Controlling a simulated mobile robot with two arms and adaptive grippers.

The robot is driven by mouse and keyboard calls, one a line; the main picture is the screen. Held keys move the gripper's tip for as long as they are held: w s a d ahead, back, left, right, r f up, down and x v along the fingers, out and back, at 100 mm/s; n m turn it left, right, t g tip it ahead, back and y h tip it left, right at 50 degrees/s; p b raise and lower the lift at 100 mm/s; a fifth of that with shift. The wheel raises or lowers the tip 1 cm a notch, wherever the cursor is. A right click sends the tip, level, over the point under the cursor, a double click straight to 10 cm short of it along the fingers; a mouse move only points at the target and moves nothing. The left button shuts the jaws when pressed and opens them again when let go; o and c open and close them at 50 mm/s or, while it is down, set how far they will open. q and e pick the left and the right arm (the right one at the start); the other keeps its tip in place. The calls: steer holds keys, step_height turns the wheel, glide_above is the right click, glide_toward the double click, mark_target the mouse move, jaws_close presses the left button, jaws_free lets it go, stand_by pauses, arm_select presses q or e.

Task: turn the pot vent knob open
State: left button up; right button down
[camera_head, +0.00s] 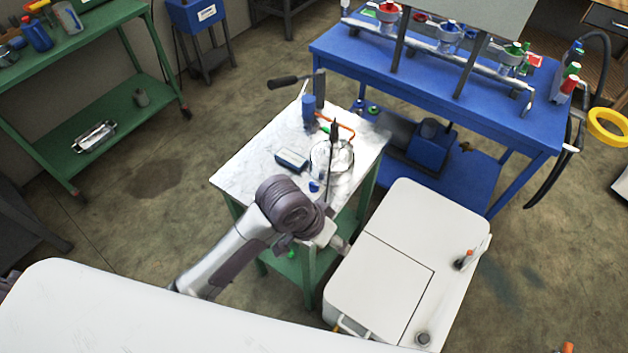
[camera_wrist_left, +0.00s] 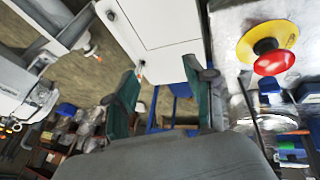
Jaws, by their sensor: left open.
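A round silvery pot (camera_head: 338,178) stands on a small marble-topped table (camera_head: 240,172). A small blue piece (camera_head: 314,186) shows at its near side; I cannot tell whether it is the vent knob. An orange-red handle or pipe (camera_head: 345,129) shows beyond the pot. My left arm reaches in front of the table's near edge, its wrist below the pot in the picture, and its gripper is mostly hidden there. In the left wrist view the left gripper (camera_wrist_left: 160,68) has two green fingers apart, with nothing seen between them. My right gripper is not in view.
A white cabinet (camera_head: 400,225) stands close on the right; a blue bench (camera_head: 345,48) lies behind. The left wrist view shows a red button (camera_wrist_left: 273,62) on a yellow disc. Floor is free on the left.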

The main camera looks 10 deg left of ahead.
arm_select(q)
steer(key=w+d+r+m+g, duration=0.1)
steer(key=w+d, duration=0.1)
steer(key=w, duration=0.2)
step_height(320, 180, up, 7)
steer(key=n+g+y, duration=0.1)
steer(key=n+y, duration=0.2)
steer(key=y, duration=0.1)
glide_above(314, 184)
step_height(314, 184, down, 13)
steer(key=shift+f+p, duration=0.15)
steer(key=shift+p, duration=0.65)
